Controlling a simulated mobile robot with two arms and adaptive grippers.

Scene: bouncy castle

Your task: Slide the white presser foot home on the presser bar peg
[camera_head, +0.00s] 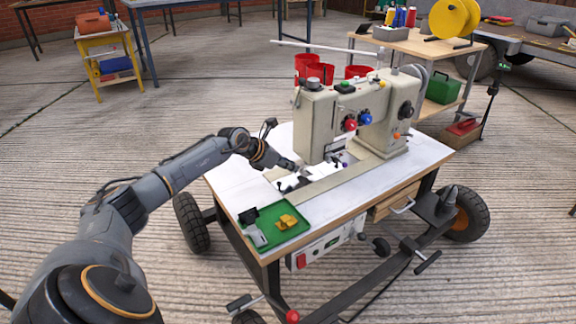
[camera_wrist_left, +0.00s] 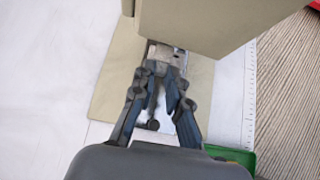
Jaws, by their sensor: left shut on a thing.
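The beige sewing machine (camera_head: 318,112) stands on the white-topped cart table (camera_head: 378,186). My left gripper (camera_head: 304,172) reaches in from the left, low beside the machine's head and just above its bed. In the left wrist view, the gripper (camera_wrist_left: 163,69) has its fingertips close together at the edge of the machine head (camera_wrist_left: 195,22). It is shut on a small pale piece (camera_wrist_left: 166,55), taken to be the white presser foot, mostly covered by the fingers. I cannot make out the presser bar peg or whether the foot touches it. My right gripper is not in view.
A green tray (camera_head: 290,236) with yellow pieces (camera_head: 287,222) and a small grey item lies at the table's front left corner. The machine's upright and arm close off the space behind the gripper. The table top to the left is clear.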

